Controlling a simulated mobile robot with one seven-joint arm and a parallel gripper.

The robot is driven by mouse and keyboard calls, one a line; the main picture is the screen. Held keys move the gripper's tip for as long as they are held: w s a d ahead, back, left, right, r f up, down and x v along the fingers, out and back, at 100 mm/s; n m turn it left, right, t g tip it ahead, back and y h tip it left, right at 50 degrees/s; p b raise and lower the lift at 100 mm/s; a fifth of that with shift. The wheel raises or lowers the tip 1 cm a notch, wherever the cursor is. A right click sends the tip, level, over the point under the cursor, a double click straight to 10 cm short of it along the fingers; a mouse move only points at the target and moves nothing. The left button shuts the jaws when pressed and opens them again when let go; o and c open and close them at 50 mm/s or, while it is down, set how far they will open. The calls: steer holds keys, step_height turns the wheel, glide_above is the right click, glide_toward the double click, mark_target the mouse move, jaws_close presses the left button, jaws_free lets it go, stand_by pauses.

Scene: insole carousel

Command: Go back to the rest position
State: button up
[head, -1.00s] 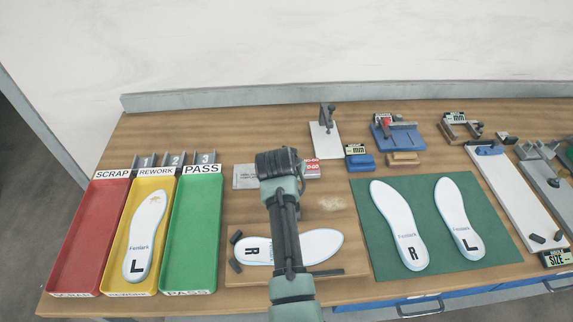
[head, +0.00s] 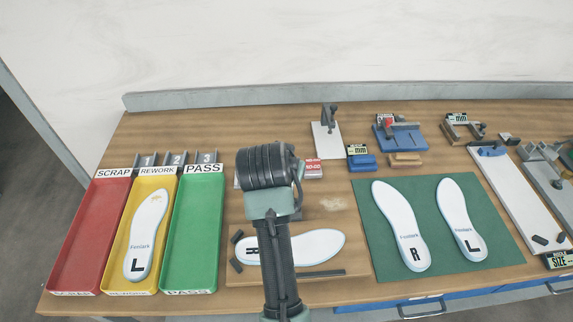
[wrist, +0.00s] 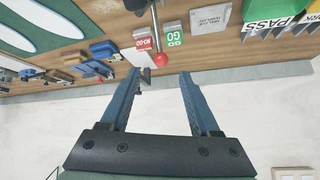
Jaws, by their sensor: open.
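My gripper (wrist: 155,85) shows in the wrist view with its two blue fingers apart and nothing between them. In the head view my raised arm stands over the middle of the bench and hides the gripper itself. A white insole marked R (head: 318,246) lies sideways on a wooden board (head: 355,262), partly behind my arm. Two more insoles, R (head: 398,225) and L (head: 460,215), lie on the green mat (head: 502,250). An insole marked L (head: 147,232) lies in the yellow REWORK tray (head: 164,190).
The red SCRAP tray (head: 90,235) and green PASS tray (head: 193,235) look empty. Gauges, including a white-based stand (head: 325,140) and blue blocks (head: 361,162), stand along the back. The wall is behind. The wrist view shows a red ball knob (wrist: 160,59) beyond the fingers.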

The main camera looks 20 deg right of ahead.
stand_by(0.4)
steer(key=w+a+r+n+t, duration=0.1)
steer(key=a+r+t, duration=0.2)
steer(key=r, duration=0.6)
steer(key=a+r+n+t, duration=0.2)
steer(key=r+t, duration=0.2)
steer(key=r, duration=0.5)
steer(key=w+a+r+n+t, duration=0.1)
steer(key=a+r+t, duration=0.2)
steer(key=r, duration=0.7)
steer(key=s+a+r+n+t+y, duration=0.1)
steer(key=s+a+r+t+y, duration=0.1)
steer(key=s+r+t, duration=0.3)
steer(key=s+a+r+n+t+y, duration=0.2)
steer(key=s+a+r+t, duration=0.3)
steer(key=s+r, duration=0.7)
step_height(320, 180, up, 6)
steer(key=shift+s+a+f+n, duration=0.2)
steer(key=shift+a+f+n, duration=0.05)
steer(key=shift+n, duration=0.05)
steer(key=shift+f, duration=0.15)
